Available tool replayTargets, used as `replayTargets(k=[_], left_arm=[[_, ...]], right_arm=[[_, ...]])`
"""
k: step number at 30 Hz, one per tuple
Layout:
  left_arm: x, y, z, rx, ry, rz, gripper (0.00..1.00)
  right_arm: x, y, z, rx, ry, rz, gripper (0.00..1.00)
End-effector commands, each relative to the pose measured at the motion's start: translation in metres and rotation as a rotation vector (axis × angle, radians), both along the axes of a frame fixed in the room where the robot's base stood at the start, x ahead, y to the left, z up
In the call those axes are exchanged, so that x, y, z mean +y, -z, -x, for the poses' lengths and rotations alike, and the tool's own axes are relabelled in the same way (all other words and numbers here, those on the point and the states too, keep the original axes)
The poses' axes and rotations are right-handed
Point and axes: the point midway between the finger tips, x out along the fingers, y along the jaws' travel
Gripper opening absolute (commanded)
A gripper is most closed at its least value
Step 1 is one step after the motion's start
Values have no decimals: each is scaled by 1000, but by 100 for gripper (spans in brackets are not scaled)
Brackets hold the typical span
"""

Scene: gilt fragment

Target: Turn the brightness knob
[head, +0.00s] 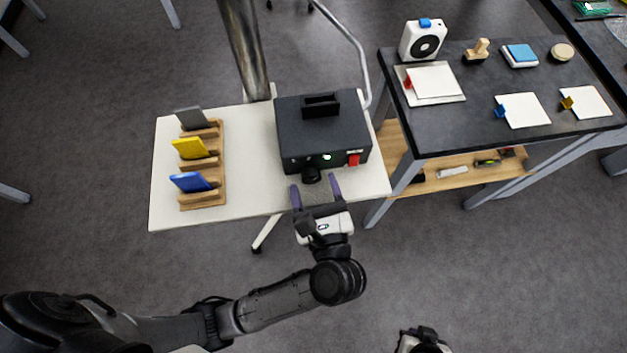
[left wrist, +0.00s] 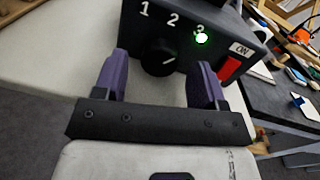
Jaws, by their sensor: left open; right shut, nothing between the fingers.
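The black box (head: 322,130) stands on the white table, its front facing me. Its round black brightness knob (head: 311,175) also shows in the left wrist view (left wrist: 159,58), below the numbers 1, 2 and 3. A pale mark on the knob slants up to the right, toward the 3. A green light (left wrist: 201,38) glows by the 3. My left gripper (head: 315,186) is open, its purple fingers to either side of the knob, with gaps showing. My right gripper (head: 422,342) is at the bottom edge of the head view, shut and empty, partly cut off.
A red switch (left wrist: 230,69) marked ON is on the box front. A wooden rack (head: 203,165) with grey, yellow and blue cards stands left on the white table (head: 245,185). A dark table (head: 470,105) with notes, a stamp and a white device (head: 422,40) is at right.

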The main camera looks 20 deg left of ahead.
Motion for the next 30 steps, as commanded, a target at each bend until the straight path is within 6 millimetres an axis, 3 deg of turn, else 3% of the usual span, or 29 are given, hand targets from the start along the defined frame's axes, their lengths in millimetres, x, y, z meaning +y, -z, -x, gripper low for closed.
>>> replayTargets(k=[15,30], left_arm=[[7,0,-8,1,0,-1,65],[7,0,-8,1,0,-1,17]], right_arm=[[-2,1,0,1,-5,7,0],[-2,1,0,2,-6,9,0]])
